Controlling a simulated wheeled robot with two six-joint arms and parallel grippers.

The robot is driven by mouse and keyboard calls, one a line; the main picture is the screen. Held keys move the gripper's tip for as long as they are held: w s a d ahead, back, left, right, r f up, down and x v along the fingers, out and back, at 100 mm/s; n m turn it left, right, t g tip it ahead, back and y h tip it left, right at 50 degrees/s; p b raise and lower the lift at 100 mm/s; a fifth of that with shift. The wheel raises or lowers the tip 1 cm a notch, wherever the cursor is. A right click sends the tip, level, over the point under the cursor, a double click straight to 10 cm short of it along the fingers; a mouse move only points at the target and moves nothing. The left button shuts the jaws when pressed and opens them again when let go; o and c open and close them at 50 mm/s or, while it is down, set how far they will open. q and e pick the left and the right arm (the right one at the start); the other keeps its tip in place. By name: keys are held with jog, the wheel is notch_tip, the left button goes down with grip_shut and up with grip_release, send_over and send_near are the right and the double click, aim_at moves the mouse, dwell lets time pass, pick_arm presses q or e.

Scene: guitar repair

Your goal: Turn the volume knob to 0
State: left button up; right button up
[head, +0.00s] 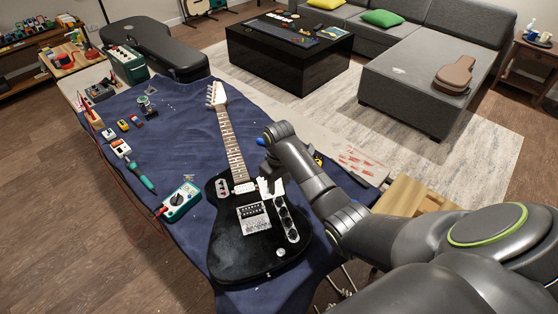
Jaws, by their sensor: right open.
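A black electric guitar (236,262) lies face up on a dark blue cloth (190,118), its neck pointing away from me. A silver control plate with dark round knobs (286,216) sits on the right side of its body. I cannot tell which knob is the volume knob or where it is set. My right gripper (267,176) points down over the guitar, just beyond the control plate's far end. It is open; its fingertips are small and partly hidden by my wrist, and I cannot tell whether they touch anything. My left gripper is out of view.
A teal multimeter (181,201), a soldering iron (140,175) and small pedals (121,147) lie left of the guitar. Red and black wires hang at the table's left edge. A dark guitar case (152,45) lies behind. The cloth just left of the neck is clear.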

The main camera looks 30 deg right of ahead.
notch_tip(320, 180, up, 10)
jog(key=shift+r+p, duration=0.2)
jog(key=shift+p, duration=0.1)
jog(key=shift+f, duration=0.1)
dwell(0.3)
